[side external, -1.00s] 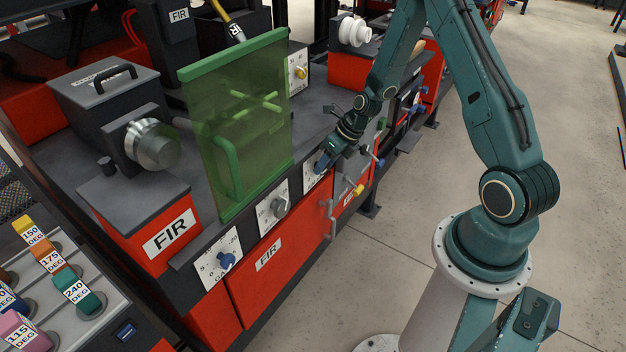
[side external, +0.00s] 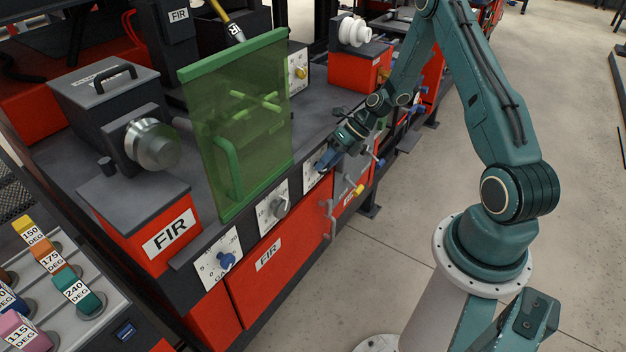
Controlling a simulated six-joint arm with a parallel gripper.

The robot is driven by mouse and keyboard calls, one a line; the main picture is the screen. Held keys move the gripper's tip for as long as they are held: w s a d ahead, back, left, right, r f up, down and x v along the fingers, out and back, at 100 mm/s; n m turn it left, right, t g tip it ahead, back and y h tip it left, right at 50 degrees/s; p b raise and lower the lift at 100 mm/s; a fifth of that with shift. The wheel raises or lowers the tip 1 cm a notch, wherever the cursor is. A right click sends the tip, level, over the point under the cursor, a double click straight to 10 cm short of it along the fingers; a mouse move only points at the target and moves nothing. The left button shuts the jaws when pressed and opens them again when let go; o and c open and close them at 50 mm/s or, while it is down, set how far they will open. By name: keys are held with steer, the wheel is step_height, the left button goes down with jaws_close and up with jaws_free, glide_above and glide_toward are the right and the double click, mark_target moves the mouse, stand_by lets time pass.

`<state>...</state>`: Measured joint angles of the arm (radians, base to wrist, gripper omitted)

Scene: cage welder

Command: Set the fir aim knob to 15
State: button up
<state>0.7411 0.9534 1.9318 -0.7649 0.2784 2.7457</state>
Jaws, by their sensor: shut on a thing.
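The FIR station's red front (side external: 270,255) carries a row of white dial plates. My gripper (side external: 323,163) is at the third dial plate (side external: 311,183), right of the green screen, with its jaws shut on the knob there. To the left, a plate with a grey knob (side external: 279,207) and a plate with a blue knob (side external: 226,261) stand free of my gripper. The blue knob's plate shows numbers including 5 and 20.
A green see-through screen (side external: 240,125) stands just left of my gripper. Levers with a yellow tip (side external: 357,190) and a blue tip (side external: 379,162) stick out close to its right. Coloured degree blocks (side external: 83,298) sit at lower left. The floor at right is open.

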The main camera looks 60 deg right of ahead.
stand_by(0.3)
steer(key=o, duration=1)
steer(key=v, duration=1.3)
steer(key=shift+s+d+r, duration=0.15)
steer(key=shift+d+r, duration=0.05)
steer(key=shift+d, duration=0.15)
